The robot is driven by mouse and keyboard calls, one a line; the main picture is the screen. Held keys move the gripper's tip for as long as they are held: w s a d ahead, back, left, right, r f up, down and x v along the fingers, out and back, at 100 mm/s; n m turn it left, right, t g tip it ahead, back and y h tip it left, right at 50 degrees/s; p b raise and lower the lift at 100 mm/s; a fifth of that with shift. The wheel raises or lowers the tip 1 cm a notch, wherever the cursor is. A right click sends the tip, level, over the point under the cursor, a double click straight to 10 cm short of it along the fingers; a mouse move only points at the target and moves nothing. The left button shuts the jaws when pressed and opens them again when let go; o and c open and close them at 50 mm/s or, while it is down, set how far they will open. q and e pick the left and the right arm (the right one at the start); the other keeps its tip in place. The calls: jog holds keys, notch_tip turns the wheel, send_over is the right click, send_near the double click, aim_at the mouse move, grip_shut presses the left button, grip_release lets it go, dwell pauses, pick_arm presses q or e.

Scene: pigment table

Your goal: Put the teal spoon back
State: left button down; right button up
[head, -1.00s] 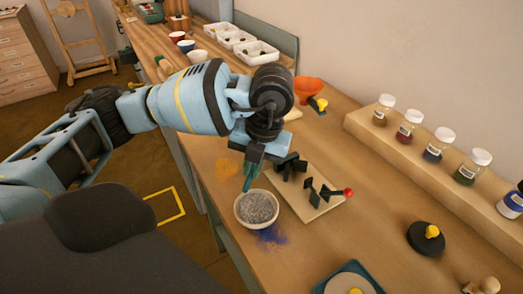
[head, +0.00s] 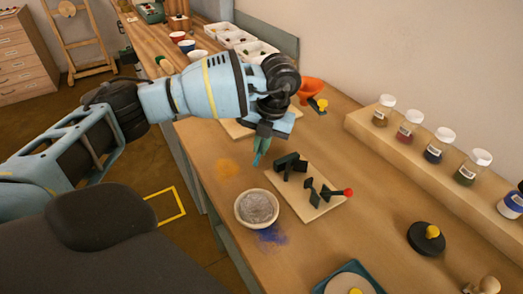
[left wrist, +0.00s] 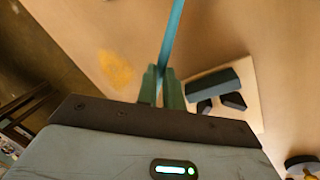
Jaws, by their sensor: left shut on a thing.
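My left gripper (head: 262,143) is shut on the teal spoon (head: 256,160), whose lower end points down over the table between the bowl and the board. In the left wrist view, the teal handle (left wrist: 172,42) rises from between the dark green fingers (left wrist: 161,86). My right gripper is not in view.
A bowl of grey powder (head: 257,207) stands at the near table edge, with orange (head: 227,168) and blue (head: 271,236) powder stains beside it. An orange funnel (head: 312,90) is behind. Jars (head: 437,145) line the right shelf. A black disc (head: 427,240) stands right.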

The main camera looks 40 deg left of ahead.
pick_arm(q)
jog(key=shift+f, duration=1.3)
jog(key=c, duration=1.5)
grip_release()
jog(key=shift+c, duration=0.2)
notch_tip(320, 180, up, 12)
jog(key=d, duration=0.2)
jog(key=shift+w, duration=0.45)
